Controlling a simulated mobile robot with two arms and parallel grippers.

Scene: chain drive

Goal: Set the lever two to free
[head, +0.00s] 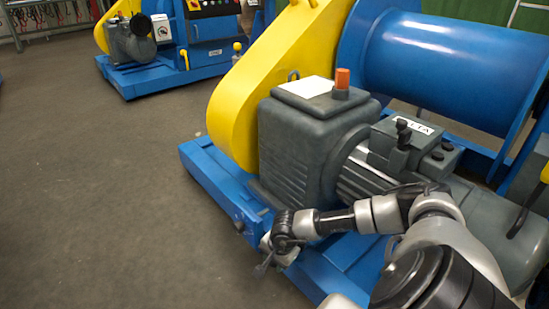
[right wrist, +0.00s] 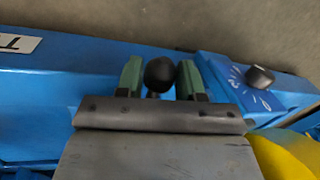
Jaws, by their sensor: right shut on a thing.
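My right gripper (head: 267,258) is low at the front edge of the near machine's blue base (head: 215,180). In the right wrist view its two green fingers stand either side of a round black knob (right wrist: 160,74), and the gripper is shut on it. The knob looks like the end of a lever. Its shaft is hidden behind the gripper, and I cannot read whether it is lever two. My left gripper is not in view.
A dark dial knob (right wrist: 260,76) on a blue plate with white marks is right of the fingers. A white label (right wrist: 18,43) is at the left. A grey gearbox (head: 300,140) and blue drum (head: 450,65) rise behind. The grey floor (head: 100,180) is clear.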

